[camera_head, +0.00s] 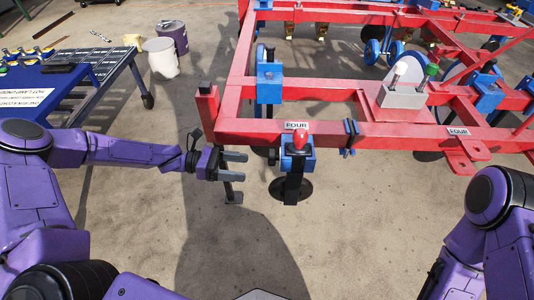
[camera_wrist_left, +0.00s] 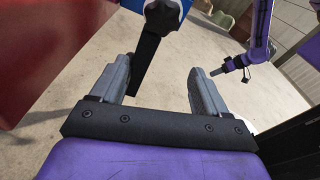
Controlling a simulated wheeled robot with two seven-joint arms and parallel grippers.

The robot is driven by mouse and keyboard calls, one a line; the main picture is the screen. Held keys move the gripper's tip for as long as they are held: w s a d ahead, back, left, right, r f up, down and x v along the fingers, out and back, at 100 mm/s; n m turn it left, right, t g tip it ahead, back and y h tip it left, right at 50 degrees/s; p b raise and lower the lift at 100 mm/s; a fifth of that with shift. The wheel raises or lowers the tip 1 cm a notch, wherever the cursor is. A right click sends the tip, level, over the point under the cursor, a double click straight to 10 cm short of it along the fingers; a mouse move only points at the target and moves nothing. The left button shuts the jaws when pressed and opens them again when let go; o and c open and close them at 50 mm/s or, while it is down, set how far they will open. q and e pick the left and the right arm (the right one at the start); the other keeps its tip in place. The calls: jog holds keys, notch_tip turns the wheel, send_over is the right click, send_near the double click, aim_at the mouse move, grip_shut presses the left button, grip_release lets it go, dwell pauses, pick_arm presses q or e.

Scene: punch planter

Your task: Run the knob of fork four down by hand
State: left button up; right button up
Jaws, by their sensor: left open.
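Fork four is a blue bracket (camera_head: 309,160) on the red front beam, below a "FOUR" label (camera_head: 296,125). A red-topped piece (camera_head: 300,141) stands on it, and a black shank (camera_head: 294,188) hangs down to a dark disc. My left gripper (camera_head: 238,166) is open and empty, left of the bracket and apart from it. In the left wrist view, a dark lobed knob (camera_wrist_left: 165,11) shows at the top edge, partly cut off, on the blue part beyond the open fingers (camera_wrist_left: 161,68). My right gripper (camera_wrist_left: 228,70) shows small at the right there; its jaw state is unclear.
The red frame (camera_head: 390,135) spans the back and right. A red post (camera_head: 207,108) stands close behind my left gripper. A blue table (camera_head: 40,103) and white bucket (camera_head: 161,58) are left. The front floor is clear.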

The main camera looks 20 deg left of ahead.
aim_at(274, 158)
pick_arm(q)
jog(key=w+d+r+h+b, duration=0.1)
jog(key=w+d+r+b, duration=0.1)
jog(key=d, duration=0.6)
jog(key=shift+w+r+t, duration=0.4)
jog(key=shift+w+r, duration=0.15)
jog(key=shift+w, duration=0.25)
jog(key=shift+a, duration=0.1)
jog(key=c, duration=1)
